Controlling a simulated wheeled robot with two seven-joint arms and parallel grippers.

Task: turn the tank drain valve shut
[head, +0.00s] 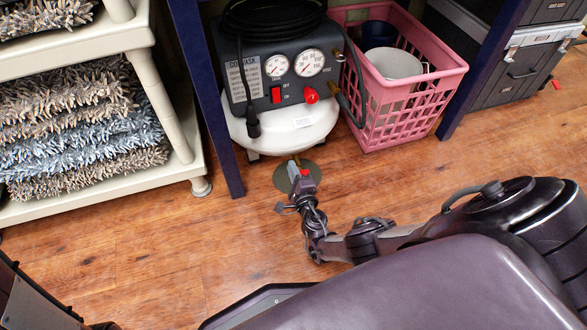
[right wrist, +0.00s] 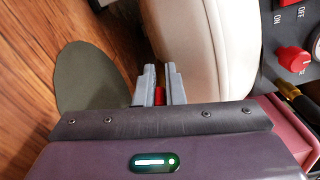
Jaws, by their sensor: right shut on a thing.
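The air compressor's white tank (head: 283,130) sits low under a workbench; its curved side fills the middle of the right wrist view (right wrist: 205,45). A brass fitting (head: 296,161) shows at the tank's lower front. My right gripper (head: 300,173) is at this spot, low over the floor. A small red part (right wrist: 159,96), which looks like the drain valve's handle, is between its two grey fingers (right wrist: 160,84). The gripper is shut on it. The fingers hide most of the valve, so its angle is not clear. My left gripper is not in view.
A grey-green disc (head: 281,178) lies on the wooden floor below the valve. A pink basket (head: 400,100) stands right of the compressor. A blue bench leg (head: 217,130) and a shelf with shaggy mats (head: 80,130) are on the left. The floor in front is clear.

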